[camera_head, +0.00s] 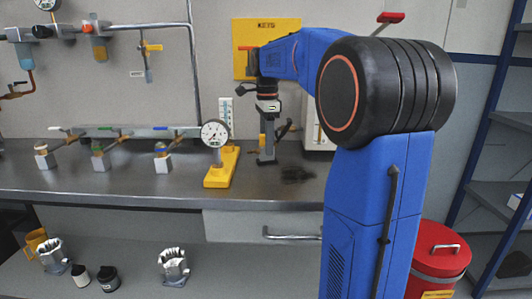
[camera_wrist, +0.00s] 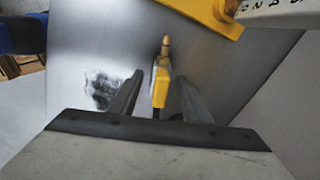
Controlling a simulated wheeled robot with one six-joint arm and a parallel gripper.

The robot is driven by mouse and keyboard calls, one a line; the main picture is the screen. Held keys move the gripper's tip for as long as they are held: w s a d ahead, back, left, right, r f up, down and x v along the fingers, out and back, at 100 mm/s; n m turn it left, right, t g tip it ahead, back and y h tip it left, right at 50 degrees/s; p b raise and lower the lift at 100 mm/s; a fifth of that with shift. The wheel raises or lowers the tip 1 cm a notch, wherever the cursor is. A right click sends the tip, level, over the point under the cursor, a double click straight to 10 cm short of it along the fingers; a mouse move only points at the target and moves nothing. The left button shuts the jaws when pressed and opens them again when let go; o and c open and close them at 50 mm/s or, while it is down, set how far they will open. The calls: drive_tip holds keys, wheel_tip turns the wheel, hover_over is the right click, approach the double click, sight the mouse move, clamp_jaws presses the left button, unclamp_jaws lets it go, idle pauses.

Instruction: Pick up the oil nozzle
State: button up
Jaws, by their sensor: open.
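The oil nozzle (camera_wrist: 160,88), with a yellow body and a brass tip, shows in the wrist view between the two fingers of my gripper (camera_wrist: 160,88). The tip points away, up the picture, and the near end is hidden by my gripper. The fingers are apart, with a visible gap on each side of the nozzle. In the head view my gripper (camera_head: 266,158) points down, low over the grey workbench. The nozzle is hard to make out there beside the fingers.
A pressure gauge on a yellow base (camera_head: 222,168) stands just left of my gripper. A dark smudge (camera_head: 297,174) lies on the workbench (camera_head: 120,190) to the right. Several small valves stand further left. A red bin (camera_head: 440,250) stands on the right.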

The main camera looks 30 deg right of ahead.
drive_tip(key=shift+f, duration=1.3)
drive_tip(key=shift+c, duration=0.6)
clamp_jaws()
